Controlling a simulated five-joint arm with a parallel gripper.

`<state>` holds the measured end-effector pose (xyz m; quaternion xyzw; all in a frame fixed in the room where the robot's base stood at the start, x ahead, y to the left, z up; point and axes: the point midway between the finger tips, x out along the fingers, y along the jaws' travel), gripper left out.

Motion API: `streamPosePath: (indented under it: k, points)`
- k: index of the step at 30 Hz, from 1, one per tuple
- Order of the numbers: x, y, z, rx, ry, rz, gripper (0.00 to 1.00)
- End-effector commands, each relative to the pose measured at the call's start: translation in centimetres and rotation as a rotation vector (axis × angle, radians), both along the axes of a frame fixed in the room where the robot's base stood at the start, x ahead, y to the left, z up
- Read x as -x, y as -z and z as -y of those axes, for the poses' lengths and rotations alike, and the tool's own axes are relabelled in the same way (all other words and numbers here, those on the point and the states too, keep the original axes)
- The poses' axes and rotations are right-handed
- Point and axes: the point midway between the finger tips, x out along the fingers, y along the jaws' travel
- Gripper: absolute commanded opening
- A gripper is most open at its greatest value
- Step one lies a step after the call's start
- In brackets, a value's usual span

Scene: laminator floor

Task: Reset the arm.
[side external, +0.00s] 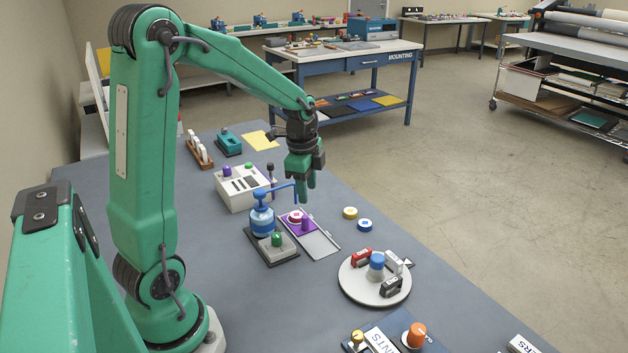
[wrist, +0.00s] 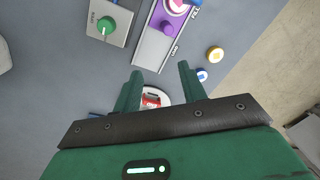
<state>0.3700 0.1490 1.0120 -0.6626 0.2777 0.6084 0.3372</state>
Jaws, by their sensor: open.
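My green arm reaches out over the grey-blue table. My gripper (side external: 308,190) points down, above the table near the far end of a grey slide track (side external: 322,243). Its fingers are apart with nothing held between them. In the wrist view the two green fingers (wrist: 158,76) stand apart. Part of the white round turntable (wrist: 163,92) with a red item (wrist: 151,99) shows beyond and between them, partly hidden by the gripper body.
A purple carriage (side external: 305,224) sits on the track beside a blue pump bottle (side external: 262,220) and a green knob (side external: 276,239). A white control box (side external: 240,188) stands behind.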

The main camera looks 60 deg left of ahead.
Motion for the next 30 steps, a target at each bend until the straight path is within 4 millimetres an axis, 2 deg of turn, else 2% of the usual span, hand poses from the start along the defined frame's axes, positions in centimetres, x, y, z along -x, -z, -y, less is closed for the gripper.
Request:
streamPosePath:
  k: [1, 6, 15, 21, 30]
  points:
    - [0.3, -1.1, 1.0, -0.001, -0.03, 0.022, 0.41]
    - [1.8, -3.8, 3.6, 0.007, -0.154, 0.081, 0.41]
    - [5.2, -7.4, 7.9, 0.054, -0.368, 0.185, 0.41]
    - [7.8, -9.1, 10.4, 0.107, -0.509, 0.253, 0.41]
    - [11.9, -10.4, 13.4, 0.214, -0.714, 0.337, 0.41]
